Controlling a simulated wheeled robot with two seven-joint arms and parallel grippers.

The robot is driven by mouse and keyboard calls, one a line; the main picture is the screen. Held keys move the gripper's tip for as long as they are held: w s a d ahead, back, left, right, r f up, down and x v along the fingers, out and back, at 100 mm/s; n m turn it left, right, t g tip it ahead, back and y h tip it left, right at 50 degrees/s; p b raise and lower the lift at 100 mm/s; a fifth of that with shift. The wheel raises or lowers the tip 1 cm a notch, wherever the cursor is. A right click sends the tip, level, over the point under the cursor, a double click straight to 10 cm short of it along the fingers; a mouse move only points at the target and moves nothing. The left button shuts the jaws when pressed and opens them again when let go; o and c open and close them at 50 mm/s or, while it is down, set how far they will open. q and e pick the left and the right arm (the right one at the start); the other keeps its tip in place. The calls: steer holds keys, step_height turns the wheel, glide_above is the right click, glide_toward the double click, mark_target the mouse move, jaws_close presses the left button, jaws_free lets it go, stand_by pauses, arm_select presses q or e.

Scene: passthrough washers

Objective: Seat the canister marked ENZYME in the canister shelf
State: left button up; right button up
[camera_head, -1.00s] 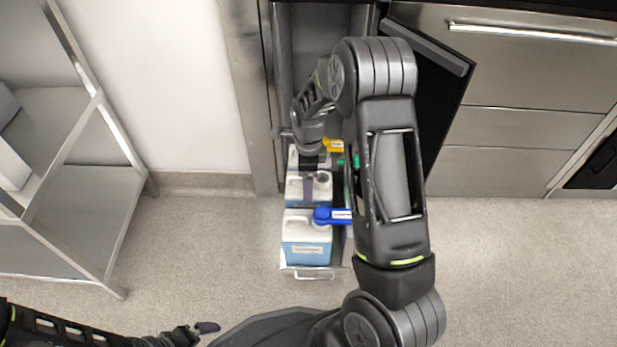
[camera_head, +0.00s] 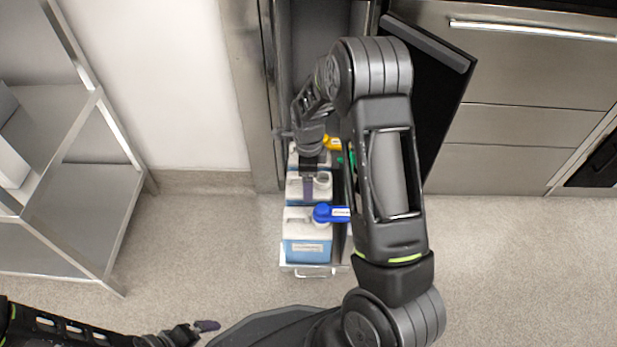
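A pull-out canister shelf (camera_head: 286,269) stands open at the cabinet. In it sit white canisters in a row, each with blue lower walls. The front canister (camera_head: 307,250) has a label too small to read and a blue cap piece (camera_head: 331,213) by its neck. The middle canister (camera_head: 294,194) shows a round grey neck. A rear canister (camera_head: 292,158) is partly hidden. I cannot tell which is ENZYME. My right gripper (camera_head: 308,187) points down at the middle canister; its grip is unclear. My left gripper (camera_head: 207,326) is low at left, away from the shelf, its opening unclear.
A yellow cap piece (camera_head: 332,143) and a green one show at the back right, partly behind my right arm. An open dark cabinet door (camera_head: 445,95) stands right of the shelf. A metal rack (camera_head: 105,215) stands at left. The floor between is clear.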

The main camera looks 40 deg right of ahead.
steer(key=shift+w+r, duration=0.15)
stand_by(0.3)
steer(key=o, duration=1.8)
steer(key=shift+o, duration=0.6)
steer(key=shift+s+f, duration=0.25)
step_height(320, 180, up, 8)
steer(key=p, duration=0.3)
steer(key=shift+w+r, duration=0.1)
